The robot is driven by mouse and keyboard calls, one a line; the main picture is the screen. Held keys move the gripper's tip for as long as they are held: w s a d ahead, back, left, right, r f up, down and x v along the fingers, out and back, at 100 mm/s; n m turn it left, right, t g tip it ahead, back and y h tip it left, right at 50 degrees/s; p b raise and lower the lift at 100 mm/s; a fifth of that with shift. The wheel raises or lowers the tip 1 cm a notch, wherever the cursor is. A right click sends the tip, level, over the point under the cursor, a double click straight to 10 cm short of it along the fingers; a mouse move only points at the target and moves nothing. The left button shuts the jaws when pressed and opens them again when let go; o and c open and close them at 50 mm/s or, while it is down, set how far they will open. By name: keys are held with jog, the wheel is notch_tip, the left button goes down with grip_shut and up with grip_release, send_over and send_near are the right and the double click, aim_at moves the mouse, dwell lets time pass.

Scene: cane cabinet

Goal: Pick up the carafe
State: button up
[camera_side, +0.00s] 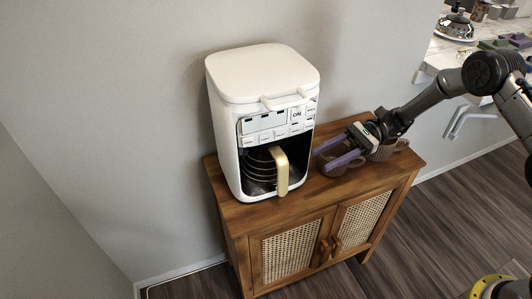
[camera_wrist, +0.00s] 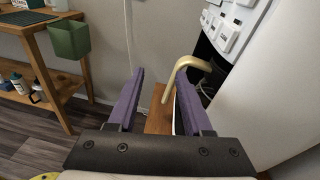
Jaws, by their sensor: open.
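The carafe (camera_side: 260,170) sits inside the white coffee maker (camera_side: 262,85) on the wooden cabinet. Its pale gold handle (camera_side: 281,172) points out of the front opening. My gripper (camera_side: 335,156) is open, to the right of the handle and apart from it in the side view. In the wrist view the handle (camera_wrist: 180,72) shows beyond and between the purple fingers (camera_wrist: 160,90), nearer the right one. The space between the fingers is empty. The carafe's body is mostly hidden by the machine and the right finger.
Two ribbed cups (camera_side: 340,165) (camera_side: 385,150) stand on the cabinet top (camera_side: 300,205), behind and under my gripper. The wall is close behind the machine. A wooden shelf unit (camera_wrist: 45,75) with a green bin (camera_wrist: 69,39) stands at left in the wrist view.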

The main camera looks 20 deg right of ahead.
aim_at(278, 175)
jog(key=a+f, duration=0.1)
jog(key=a, duration=0.1)
jog(key=w+a+f+m+t+y, duration=0.1)
jog(key=a, duration=0.2)
jog(key=w+a+f+m, duration=0.1)
jog(key=a, duration=0.2)
jog(key=shift+w+a+f+y, duration=0.15)
jog(key=shift+f+y, duration=0.15)
jog(key=shift+f, duration=0.1)
jog(key=shift+a+f, duration=0.15)
jog(key=shift+a, duration=1.15)
jog(key=shift+a+f, duration=0.15)
jog(key=shift+a, duration=1.15)
grip_shut()
jog(key=shift+w+r, duration=0.1)
jog(key=shift+r, duration=0.05)
